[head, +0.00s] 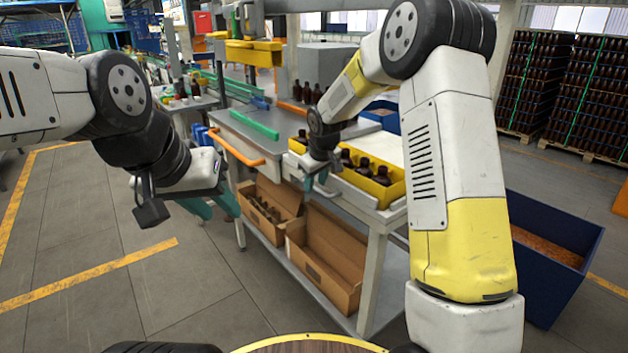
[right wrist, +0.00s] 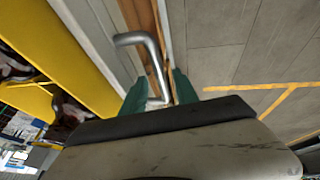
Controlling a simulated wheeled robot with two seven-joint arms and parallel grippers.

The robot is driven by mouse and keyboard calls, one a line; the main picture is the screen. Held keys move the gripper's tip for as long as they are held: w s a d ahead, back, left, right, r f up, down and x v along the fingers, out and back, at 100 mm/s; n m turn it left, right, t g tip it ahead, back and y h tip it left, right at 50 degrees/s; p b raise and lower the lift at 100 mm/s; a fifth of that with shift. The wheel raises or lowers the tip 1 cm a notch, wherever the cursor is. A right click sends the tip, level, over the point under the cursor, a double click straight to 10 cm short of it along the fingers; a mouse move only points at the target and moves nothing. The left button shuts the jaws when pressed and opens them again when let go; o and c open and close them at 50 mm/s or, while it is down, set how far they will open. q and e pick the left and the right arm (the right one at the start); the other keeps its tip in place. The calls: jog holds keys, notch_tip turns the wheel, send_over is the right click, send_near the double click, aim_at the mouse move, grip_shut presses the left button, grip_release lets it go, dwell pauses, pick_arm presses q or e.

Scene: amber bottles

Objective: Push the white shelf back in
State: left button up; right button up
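The white shelf (head: 385,214) is at the right part of the workstation in the head view, under a yellow crate (head: 396,188) of brown bottles. In the right wrist view its pale edge (right wrist: 92,36) runs beside a bent metal handle (right wrist: 153,62). My right gripper (head: 318,182) is at the shelf's front. In the right wrist view its green fingers (right wrist: 159,78) stand apart on either side of the handle; I cannot tell whether they touch it. My left gripper (head: 215,207) hangs left of the workstation, its green fingers apart and empty.
Cardboard boxes (head: 335,262) stand on the lower shelf below. An orange handle (head: 236,148) sticks out of the workstation's left part. A dark blue bin (head: 545,285) stands at the right. The floor at the front left is clear.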

jog(key=shift+w+f, duration=0.1)
jog(key=shift+f, duration=0.2)
grip_shut()
dwell(1.3)
